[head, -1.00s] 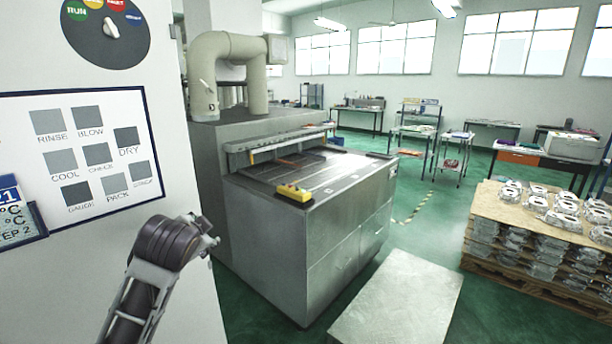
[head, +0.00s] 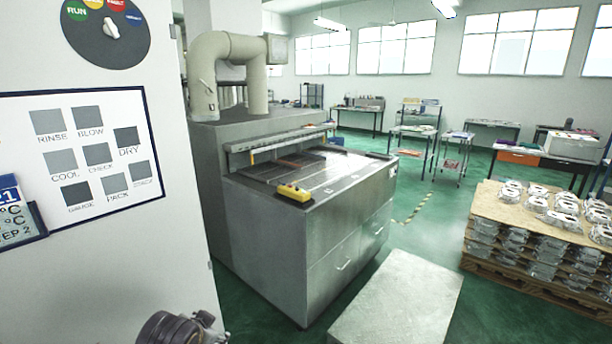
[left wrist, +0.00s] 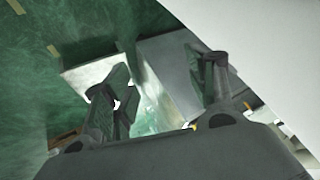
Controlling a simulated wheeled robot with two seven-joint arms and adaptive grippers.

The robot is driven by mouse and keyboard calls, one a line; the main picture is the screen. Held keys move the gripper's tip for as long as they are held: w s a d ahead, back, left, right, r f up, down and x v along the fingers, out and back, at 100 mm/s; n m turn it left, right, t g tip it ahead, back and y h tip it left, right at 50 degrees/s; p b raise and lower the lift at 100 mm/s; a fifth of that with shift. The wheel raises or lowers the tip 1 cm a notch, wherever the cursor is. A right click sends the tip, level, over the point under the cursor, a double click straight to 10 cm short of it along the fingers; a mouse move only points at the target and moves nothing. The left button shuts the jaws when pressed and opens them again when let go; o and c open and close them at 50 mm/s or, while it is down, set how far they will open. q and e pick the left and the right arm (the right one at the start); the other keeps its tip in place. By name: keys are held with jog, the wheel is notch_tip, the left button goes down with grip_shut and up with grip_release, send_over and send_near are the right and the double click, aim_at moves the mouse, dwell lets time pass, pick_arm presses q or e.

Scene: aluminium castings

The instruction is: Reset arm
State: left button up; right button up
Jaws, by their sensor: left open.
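My left arm shows only as a dark joint at the bottom edge of the head view, left of centre, in front of the white panel (head: 160,245). Its gripper is out of the head view. In the left wrist view my left gripper (left wrist: 168,85) is open, its two fingers apart with nothing between them. Beyond the fingers are green floor and pale grey surfaces. My right arm and gripper are not in view.
A metal machine bench (head: 285,240) with a yellow control box (head: 294,192) stands ahead. Castings (head: 565,207) are stacked on a wooden pallet (head: 545,290) at the right.

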pick_arm(q)
jog(key=s+d+f+n+g+h, duration=0.1)
jog(key=s+f+n+g, duration=0.1)
jog(key=s+f, duration=0.55)
jog(key=s+f+n+g, duration=0.15)
jog(key=s+f, duration=0.35)
jog(key=s, duration=0.5)
notch_tip(320, 180, down, 36)
jog(key=s+g+b, duration=0.2)
jog(key=s, duration=0.1)
jog(key=s+a+f+b, duration=0.1)
jog(key=s+a+f, duration=0.1)
jog(key=s+f, duration=0.8)
jog(key=s+a+f+g+b, duration=0.1)
jog(key=s+a+f, duration=0.1)
jog(key=s+f, duration=0.9)
jog(key=shift+s, duration=0.3)
jog(key=shift+m, duration=0.25)
